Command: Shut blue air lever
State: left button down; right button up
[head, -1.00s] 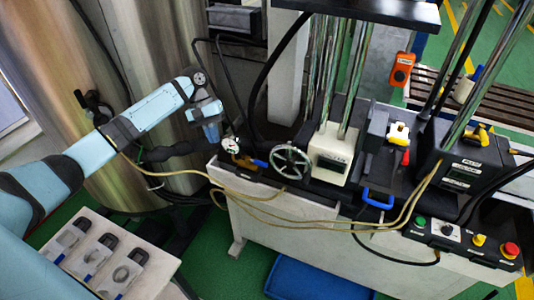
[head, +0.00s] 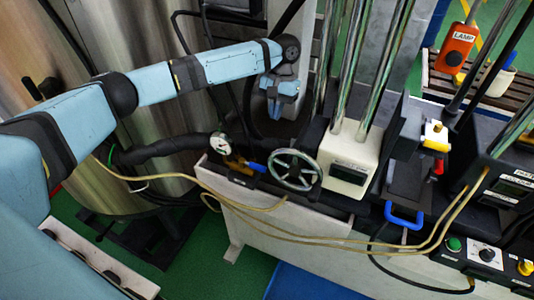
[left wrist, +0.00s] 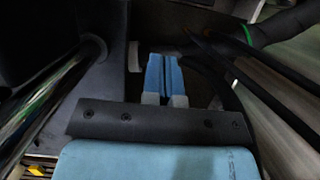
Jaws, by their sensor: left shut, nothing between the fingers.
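The blue air lever (head: 255,167) is a small blue handle beside a brass-coloured valve (head: 236,162), under a round gauge (head: 221,145) in the head view. It sits just left of the handwheel (head: 292,169). My left gripper (head: 276,113) has blue fingers and is above and behind the lever, a little to its right in the picture, apart from it. Its fingers (left wrist: 164,62) are together and empty in the left wrist view. I cannot make out the lever in that view. My right gripper is not in view.
Upright chrome rods (head: 345,75) and a white display box (head: 350,162) stand right of the handwheel. A black hose (head: 165,152) and yellowish tubes (head: 290,237) run near the valve. A blue U-shaped handle (head: 404,216) is at the machine's front. Large steel tanks stand at the left.

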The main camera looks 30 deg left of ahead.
aim_at(254, 167)
pick_arm(q)
jog(key=s+f+p, duration=0.1)
jog(key=s+f, duration=0.6)
jog(key=f, duration=0.3)
jog(key=shift+d+f, duration=0.2)
jog(key=shift+f, duration=0.15)
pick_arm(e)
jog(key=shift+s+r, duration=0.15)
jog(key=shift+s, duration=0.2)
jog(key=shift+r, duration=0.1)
pick_arm(q)
jog(key=shift+s+d+r+m+p, duration=0.1)
jog(key=shift+s+m+p, duration=0.15)
jog(key=shift+p, duration=0.45)
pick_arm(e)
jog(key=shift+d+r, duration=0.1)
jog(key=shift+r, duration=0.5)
pick_arm(q)
jog(key=shift+m+p, duration=0.25)
jog(key=shift+p, duration=0.1)
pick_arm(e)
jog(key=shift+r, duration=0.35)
